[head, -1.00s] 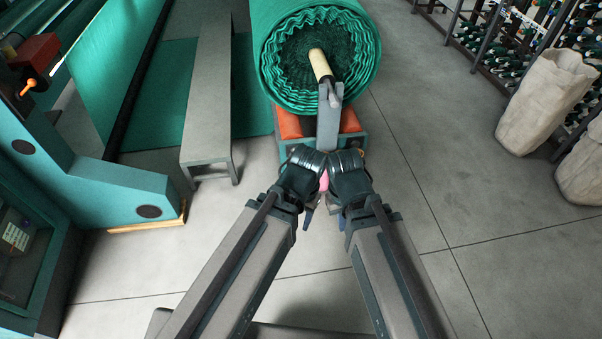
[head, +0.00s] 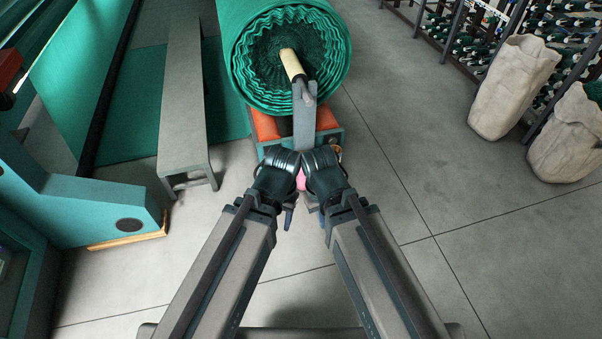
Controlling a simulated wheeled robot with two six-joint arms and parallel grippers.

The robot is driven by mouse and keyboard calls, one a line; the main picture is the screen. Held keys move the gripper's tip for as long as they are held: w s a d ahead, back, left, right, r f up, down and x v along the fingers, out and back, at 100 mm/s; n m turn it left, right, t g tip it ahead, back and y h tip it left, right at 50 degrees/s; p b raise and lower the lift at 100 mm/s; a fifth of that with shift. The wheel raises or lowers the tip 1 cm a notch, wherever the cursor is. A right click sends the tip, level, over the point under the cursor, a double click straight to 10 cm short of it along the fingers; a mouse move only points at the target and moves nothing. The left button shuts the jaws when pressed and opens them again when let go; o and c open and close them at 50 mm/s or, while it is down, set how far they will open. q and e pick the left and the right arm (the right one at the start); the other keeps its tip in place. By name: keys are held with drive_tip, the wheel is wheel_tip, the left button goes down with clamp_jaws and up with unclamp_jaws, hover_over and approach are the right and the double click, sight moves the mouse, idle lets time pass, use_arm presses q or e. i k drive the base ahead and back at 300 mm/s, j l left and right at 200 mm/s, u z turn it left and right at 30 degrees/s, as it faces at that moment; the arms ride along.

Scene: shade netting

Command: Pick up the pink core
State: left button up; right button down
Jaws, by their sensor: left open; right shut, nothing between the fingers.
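A small bit of pink (head: 301,181), likely the pink core, shows between my two wrists, below the grey bracket of the roll stand. Most of it is hidden, and I cannot tell whether anything touches it. My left gripper (head: 289,214) is open, mostly hidden under its dark wrist, just left of the pink bit. My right gripper (head: 319,213) is shut and empty, mostly hidden under its wrist, just right of the pink bit. The two wrists are close together.
A large green netting roll (head: 287,95) on a pale core sits ahead, on a stand with orange pads (head: 325,118). A grey bench (head: 184,95) and teal machine (head: 85,212) stand left. Sacks (head: 512,88) and a bobbin rack are at right. Floor between is clear.

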sight(301, 179)
drive_tip(key=i+l, duration=0.15)
drive_tip(key=i, duration=0.3)
drive_tip(key=i+l, duration=0.2)
drive_tip(key=i, duration=0.25)
drive_tip(key=i+l, duration=0.15)
drive_tip(key=i, duration=0.3)
drive_tip(key=i+l, duration=0.2)
drive_tip(key=i, duration=0.25)
drive_tip(key=i+l, duration=0.15)
drive_tip(key=i, duration=0.3)
